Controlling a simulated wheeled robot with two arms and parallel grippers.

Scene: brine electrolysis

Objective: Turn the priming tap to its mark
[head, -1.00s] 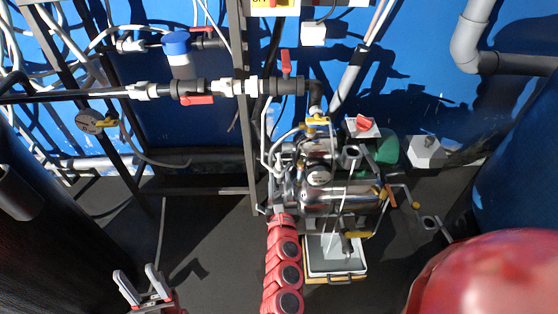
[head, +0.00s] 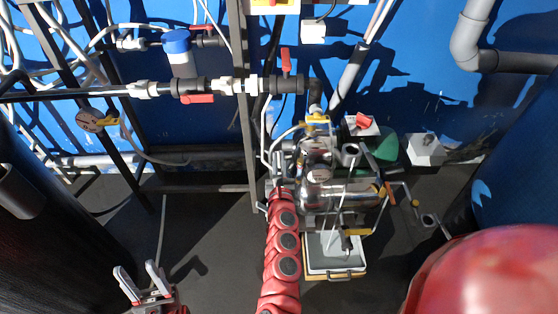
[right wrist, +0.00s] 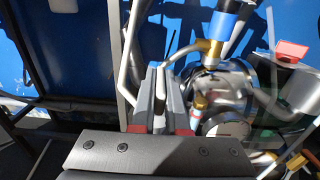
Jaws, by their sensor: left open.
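A tap with a yellow handle (head: 317,119) sits on top of the shiny metal pump (head: 335,190) in the head view; I cannot tell for sure that it is the priming tap. In the right wrist view a small orange and blue-tipped part (right wrist: 200,108) stands just right of my right gripper (right wrist: 163,72). The right gripper's fingers are close together at the pump's left side, with a pale strip showing between them; whether they hold anything is unclear. In the head view the arm hides most of that gripper. My left gripper (head: 138,278) is open and empty, low at the left, away from the pump.
A dark pipe with red-handled valves (head: 198,98) runs above and left of the pump. A steel frame post (head: 245,120) stands just left of the pump. A tray (head: 335,268) lies below the pump. The floor (head: 205,235) between the two grippers is clear.

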